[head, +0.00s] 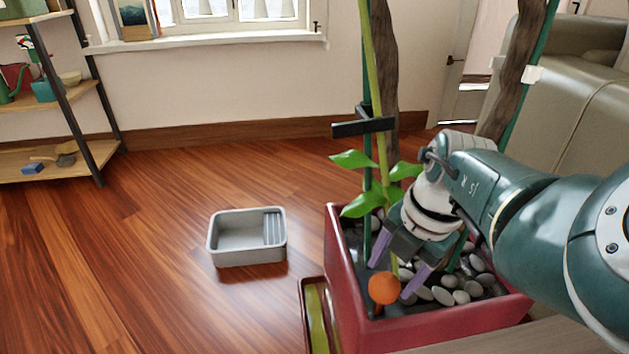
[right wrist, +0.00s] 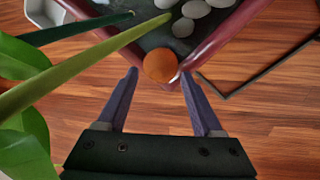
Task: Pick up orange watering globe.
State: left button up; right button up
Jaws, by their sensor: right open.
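The orange watering globe (head: 384,288) is a small orange ball at the near edge of the red planter (head: 350,300), over dark soil and grey pebbles. My right gripper (head: 397,278) reaches down into the planter, its purple fingers on either side of the globe in the head view. In the right wrist view the globe (right wrist: 160,65) lies between and just beyond the fingertips (right wrist: 158,78). The right gripper is open, and the globe's lower part is hidden. My left gripper is in neither view.
Green stems, leaves (head: 362,204) and a woody trunk (head: 384,80) rise from the planter close to the right gripper. A black clip (head: 362,127) is on the stake. A grey tray (head: 247,238) lies on the wood floor. A shelf (head: 60,120) stands left and a sofa (head: 575,110) right.

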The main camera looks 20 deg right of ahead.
aim_at(389, 280)
jog(key=f+b, duration=0.2)
jog(key=f, duration=0.1)
jog(key=f+b, duration=0.2)
jog(key=shift+w+a+f, duration=0.1)
jog(key=shift+w, duration=0.3)
jog(key=c, duration=1)
